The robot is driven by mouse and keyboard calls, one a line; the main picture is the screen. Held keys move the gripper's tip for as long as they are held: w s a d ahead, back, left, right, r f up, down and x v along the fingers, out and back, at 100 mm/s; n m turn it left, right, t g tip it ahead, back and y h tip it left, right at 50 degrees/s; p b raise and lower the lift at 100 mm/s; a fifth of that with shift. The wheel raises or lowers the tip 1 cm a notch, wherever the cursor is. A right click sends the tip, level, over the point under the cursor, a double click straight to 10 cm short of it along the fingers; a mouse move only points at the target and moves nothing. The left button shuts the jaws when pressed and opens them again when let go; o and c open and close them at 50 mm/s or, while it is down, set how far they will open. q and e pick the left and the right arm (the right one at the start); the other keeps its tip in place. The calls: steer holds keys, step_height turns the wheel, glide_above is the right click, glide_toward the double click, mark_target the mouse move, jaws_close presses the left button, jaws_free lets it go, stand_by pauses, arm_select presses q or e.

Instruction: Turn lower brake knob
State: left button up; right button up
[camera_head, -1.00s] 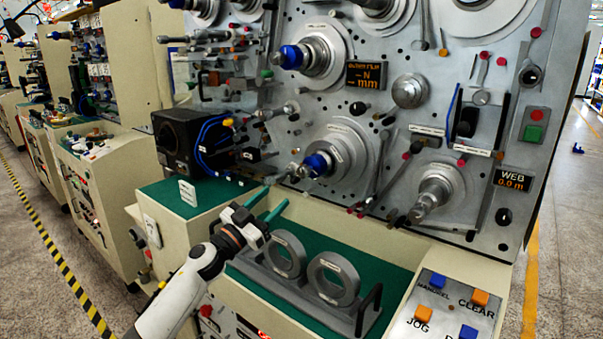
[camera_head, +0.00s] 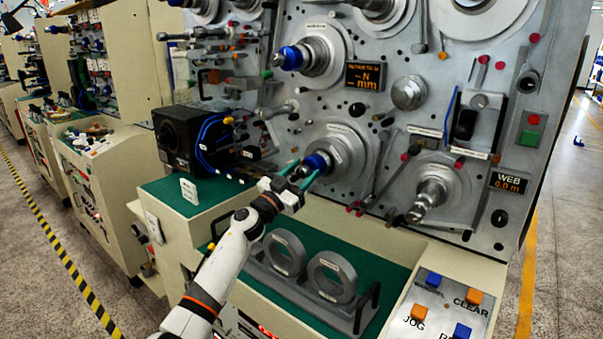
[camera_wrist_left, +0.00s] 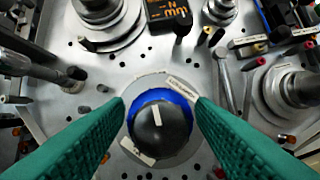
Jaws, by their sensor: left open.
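The lower brake knob (camera_head: 317,163) is blue with a dark front, on the lower left spindle of the grey machine panel. In the left wrist view the knob (camera_wrist_left: 159,127) shows a black face with a white mark, a blue rim and a pale labelled disc behind it. My left gripper (camera_head: 301,174) is open, its green fingers pointing at the panel. In the wrist view the fingers (camera_wrist_left: 160,103) lie one on each side of the knob with visible gaps. I cannot tell whether the tips reach past its face. My right gripper is not in view.
A similar blue knob (camera_head: 292,57) sits on the spindle above. A bare spindle (camera_head: 430,198) is to the right. A black box (camera_head: 180,140) with blue cables stands at left. Below my gripper, a rack holds two grey rings (camera_head: 284,252) on the green bench top.

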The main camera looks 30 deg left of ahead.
arm_select(q)
steer(key=shift+c, duration=0.5)
steer(key=c, duration=0.9)
steer(key=shift+o, duration=0.2)
